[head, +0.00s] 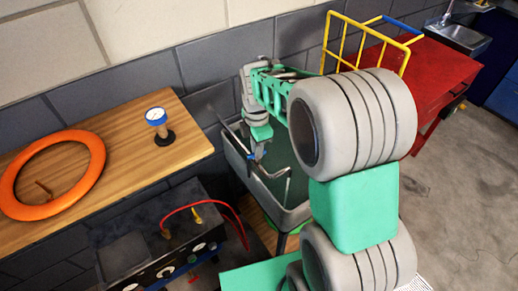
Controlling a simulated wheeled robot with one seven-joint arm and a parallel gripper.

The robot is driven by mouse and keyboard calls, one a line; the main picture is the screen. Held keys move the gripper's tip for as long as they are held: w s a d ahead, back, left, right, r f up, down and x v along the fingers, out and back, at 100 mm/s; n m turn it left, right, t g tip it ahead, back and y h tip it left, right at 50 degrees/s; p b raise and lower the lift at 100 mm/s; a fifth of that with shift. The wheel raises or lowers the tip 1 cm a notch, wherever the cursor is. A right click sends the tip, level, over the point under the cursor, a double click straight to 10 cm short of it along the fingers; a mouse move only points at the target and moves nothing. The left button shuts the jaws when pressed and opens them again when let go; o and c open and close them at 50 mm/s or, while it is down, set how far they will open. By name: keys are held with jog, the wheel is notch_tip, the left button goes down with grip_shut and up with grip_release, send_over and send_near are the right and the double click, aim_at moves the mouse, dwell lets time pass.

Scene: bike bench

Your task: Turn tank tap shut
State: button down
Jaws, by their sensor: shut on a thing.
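The tank (281,221) is a grey tub with a dark green inside, standing just right of the wooden bench. A thin grey bent spout (288,184) of the tank tap rises at its front rim. My gripper (259,153) points down over the tank's left side, at the tap. It is shut on the tap's handle; the fingers and the small dark parts around them hide most of the handle. How far the handle is turned cannot be told. My arm covers the tank's right side.
The wooden bench (135,166) at left holds an orange ring (88,178) and a blue-topped gauge (157,121). A dark box with a red cable (187,209) stands in front. A red cabinet (437,76) with a yellow rack (340,35) is behind right. Floor at right is clear.

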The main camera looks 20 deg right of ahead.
jog(key=m, duration=0.4)
jog(key=shift+b, duration=0.35)
jog(key=m, duration=0.4)
jog(key=shift+s+b, duration=0.1)
jog(key=shift+b, duration=0.2)
jog(key=m, duration=0.4)
jog(key=shift+m, duration=0.3)
jog(key=shift+m+b, duration=0.4)
jog(key=shift+m, duration=1.2)
jog(key=shift+r, duration=0.1)
jog(key=c, duration=1.7)
grip_release()
jog(key=shift+o, duration=1.1)
jog(key=shift+a, duration=0.15)
